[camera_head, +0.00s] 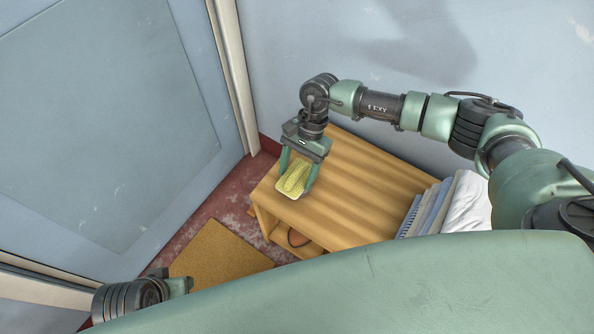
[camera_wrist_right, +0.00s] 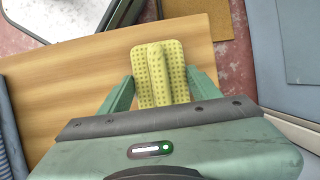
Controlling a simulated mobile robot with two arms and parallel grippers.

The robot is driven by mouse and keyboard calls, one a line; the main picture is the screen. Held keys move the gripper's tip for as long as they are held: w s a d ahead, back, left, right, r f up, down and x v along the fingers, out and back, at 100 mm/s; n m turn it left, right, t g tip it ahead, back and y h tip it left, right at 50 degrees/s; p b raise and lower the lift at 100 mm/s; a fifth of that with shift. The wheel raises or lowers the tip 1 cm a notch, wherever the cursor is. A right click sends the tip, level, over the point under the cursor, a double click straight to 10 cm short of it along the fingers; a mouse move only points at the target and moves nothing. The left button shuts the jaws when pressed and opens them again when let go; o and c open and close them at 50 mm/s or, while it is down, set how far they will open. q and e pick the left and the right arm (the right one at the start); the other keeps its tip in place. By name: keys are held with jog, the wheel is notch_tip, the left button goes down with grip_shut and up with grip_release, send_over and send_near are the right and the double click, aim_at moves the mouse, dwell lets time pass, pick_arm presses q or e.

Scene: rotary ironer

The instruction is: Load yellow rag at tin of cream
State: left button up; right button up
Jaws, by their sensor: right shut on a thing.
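The yellow rag (camera_head: 292,183) is a dotted, folded cloth with a raised ridge along its middle. My right gripper (camera_head: 297,180) points down and is shut on it at the left end of a wooden cabinet top. In the right wrist view the rag (camera_wrist_right: 157,60) is pinched between the two green fingers of my right gripper (camera_wrist_right: 158,76). I cannot tell whether the rag touches the wood. My left gripper (camera_head: 178,285) shows only in part at the lower left, and its jaws cannot be read. I see no tin of cream in either view.
The wooden cabinet (camera_head: 365,190) has an open compartment with a dark curved thing (camera_head: 297,238) inside. Folded blue-grey pieces (camera_head: 425,210) and a white cloth (camera_head: 467,203) lie at its right end. A brown mat (camera_head: 220,260) lies on the red floor. The middle of the cabinet top is clear.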

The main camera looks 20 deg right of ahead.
pick_arm(q)
jog(key=shift+r, duration=0.35)
pick_arm(e)
jog(key=shift+f, duration=0.1)
pick_arm(q)
jog(key=shift+s+r, duration=0.2)
jog(key=shift+r, duration=0.15)
pick_arm(e)
jog(key=shift+s, duration=0.1)
dwell(1.4)
pick_arm(q)
jog(key=shift+r, duration=0.35)
pick_arm(e)
jog(key=shift+d+f, duration=0.1)
dwell(0.9)
